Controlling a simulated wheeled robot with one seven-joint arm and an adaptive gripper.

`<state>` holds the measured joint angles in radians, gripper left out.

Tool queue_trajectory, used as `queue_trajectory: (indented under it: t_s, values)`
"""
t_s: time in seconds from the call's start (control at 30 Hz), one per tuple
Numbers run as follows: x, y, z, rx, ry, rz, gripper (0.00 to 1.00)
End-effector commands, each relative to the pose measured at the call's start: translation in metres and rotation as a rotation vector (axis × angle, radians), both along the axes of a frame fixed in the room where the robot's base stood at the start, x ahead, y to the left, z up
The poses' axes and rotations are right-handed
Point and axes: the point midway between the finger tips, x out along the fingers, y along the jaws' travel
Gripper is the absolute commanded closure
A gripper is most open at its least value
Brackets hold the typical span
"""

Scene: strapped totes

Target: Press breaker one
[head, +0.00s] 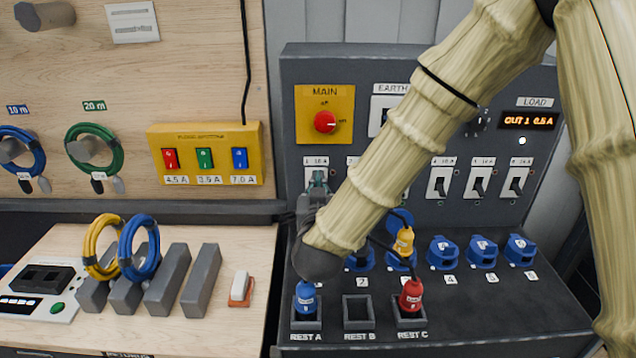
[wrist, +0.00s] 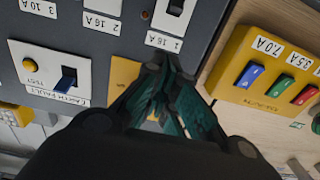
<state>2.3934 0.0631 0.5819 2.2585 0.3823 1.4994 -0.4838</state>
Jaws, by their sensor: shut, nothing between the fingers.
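Breaker one is the leftmost of a row of switches on the dark panel, under a "1 16 A" label (head: 316,161). In the head view my gripper (head: 318,178) is in front of it and hides most of its lever. In the wrist view, where the panel appears upside down, the breaker one switch (wrist: 175,8) is a dark lever on a white plate at the top edge. My gripper (wrist: 168,60) is shut and empty, its tips just below the label of breaker one in that picture. I cannot tell whether the tips touch the panel.
The red MAIN knob (head: 325,122) is above breaker one. The load display (head: 528,121) reads "OUT 1 0.5 A". Below, a blue plug (head: 305,298) sits in REST A and a red plug (head: 411,298) in REST C. A yellow switch box (head: 205,154) is to the left.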

Motion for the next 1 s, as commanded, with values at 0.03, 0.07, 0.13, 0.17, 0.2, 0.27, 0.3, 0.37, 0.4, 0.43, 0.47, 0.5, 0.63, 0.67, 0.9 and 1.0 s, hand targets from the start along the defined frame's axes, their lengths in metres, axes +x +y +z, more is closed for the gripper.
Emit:
queue_trajectory:
  t_s: [0.03,0.07,0.13,0.17,0.2,0.27,0.3,0.37,0.4,0.43,0.47,0.5,0.63,0.67,0.9,1.0]
  values:
    - [0.0,0.002,0.0,0.0,-0.001,0.002,1.0]
    - [0.0,0.002,0.0,0.0,-0.001,0.003,1.0]
    - [0.0,0.003,0.001,0.0,0.0,0.004,1.0]
    - [0.0,0.003,0.001,0.0,0.0,0.004,1.0]
    - [0.0,0.003,0.001,0.0,0.0,0.004,1.0]
    - [0.0,0.003,0.0,0.0,0.0,0.004,1.0]
    - [0.0,0.003,0.0,0.0,0.0,0.004,1.0]
    - [0.001,0.003,0.001,0.0,0.0,0.003,1.0]
    - [0.003,0.002,0.001,0.0,0.0,0.003,1.0]
    - [0.005,0.002,0.001,0.001,0.0,0.002,1.0]
    - [0.007,0.002,0.001,0.001,0.0,0.001,1.0]
    - [0.011,0.001,0.002,0.001,0.0,0.0,1.0]
    - [0.029,0.001,0.003,0.002,0.0,-0.001,1.0]
    - [0.034,0.0,0.002,0.002,0.001,-0.001,1.0]
    - [0.074,-0.001,0.002,0.001,0.0,-0.002,1.0]
    - [0.09,-0.001,0.002,0.002,0.001,-0.002,1.0]
